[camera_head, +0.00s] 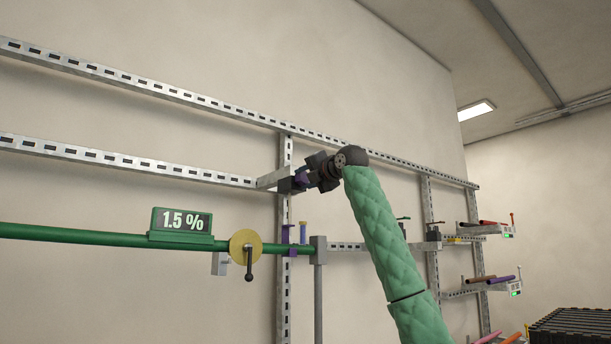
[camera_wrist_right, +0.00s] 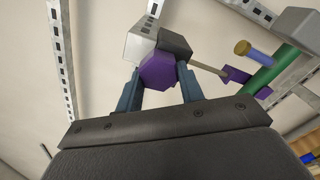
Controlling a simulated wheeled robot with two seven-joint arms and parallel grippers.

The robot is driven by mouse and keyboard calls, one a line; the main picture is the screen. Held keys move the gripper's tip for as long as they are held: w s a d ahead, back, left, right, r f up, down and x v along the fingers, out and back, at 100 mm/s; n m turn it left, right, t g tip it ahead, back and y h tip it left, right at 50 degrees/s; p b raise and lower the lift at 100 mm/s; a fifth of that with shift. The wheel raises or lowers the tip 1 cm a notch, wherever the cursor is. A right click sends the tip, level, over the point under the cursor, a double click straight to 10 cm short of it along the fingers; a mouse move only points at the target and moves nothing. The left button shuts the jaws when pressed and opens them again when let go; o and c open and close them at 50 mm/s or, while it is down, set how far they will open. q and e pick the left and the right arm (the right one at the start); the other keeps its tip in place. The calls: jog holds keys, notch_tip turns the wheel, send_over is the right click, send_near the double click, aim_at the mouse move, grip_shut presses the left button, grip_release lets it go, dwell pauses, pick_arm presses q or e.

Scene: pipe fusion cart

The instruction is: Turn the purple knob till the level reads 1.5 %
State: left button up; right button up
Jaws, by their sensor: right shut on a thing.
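The purple knob (camera_wrist_right: 159,72) sits between the two fingers of my right gripper (camera_wrist_right: 159,88) in the right wrist view. The fingers are shut on it from both sides. In the head view my right gripper (camera_head: 308,180) reaches the bracket at the end of the upper rail, and a little of the purple knob (camera_head: 300,179) shows beside it. The green level display (camera_head: 182,222) on the green pipe (camera_head: 90,234) reads 1.5 %. My left gripper is not in view.
A yellow disc with a black handle (camera_head: 245,247) hangs on the pipe. A purple clamp (camera_head: 289,240) and a blue post with a yellow top (camera_head: 303,232) stand right of it. Shelves with coloured rods (camera_head: 487,279) are at the far right. Slotted metal rails (camera_head: 130,80) cross the wall.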

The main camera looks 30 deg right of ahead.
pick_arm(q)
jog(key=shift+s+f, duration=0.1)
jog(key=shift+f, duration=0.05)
pick_arm(e)
jog(key=shift+f, duration=0.15)
jog(key=o, duration=1)
jog(key=shift+w, duration=0.1)
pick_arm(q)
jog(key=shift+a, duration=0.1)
pick_arm(e)
jog(key=shift+s, duration=0.45)
pick_arm(q)
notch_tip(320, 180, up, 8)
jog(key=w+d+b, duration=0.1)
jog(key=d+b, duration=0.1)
jog(key=b, duration=0.1)
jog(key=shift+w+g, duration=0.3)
pick_arm(e)
jog(key=s, duration=0.7)
jog(key=shift+d, duration=0.4)
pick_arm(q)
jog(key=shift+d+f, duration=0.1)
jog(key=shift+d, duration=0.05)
